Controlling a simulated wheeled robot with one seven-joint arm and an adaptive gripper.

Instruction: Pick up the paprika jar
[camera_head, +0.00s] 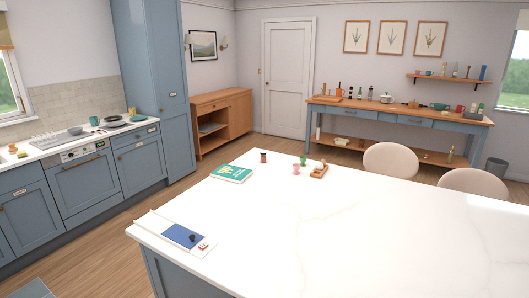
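A small dark reddish-brown jar (263,157) stands upright near the far left edge of the white island top (350,215). It may be the paprika jar, but it is too small for me to read a label. To its right stand a small green item (303,160), a small pink item (296,169) and a wooden holder (319,170) with small things in it. My gripper is not in view.
A teal book (231,173) lies left of the jar. A blue book or pad (184,236) lies at the island's near left corner. Two pale chairs (390,160) stand behind the island. A blue sideboard (390,117) with several items is at the back. Most of the island top is clear.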

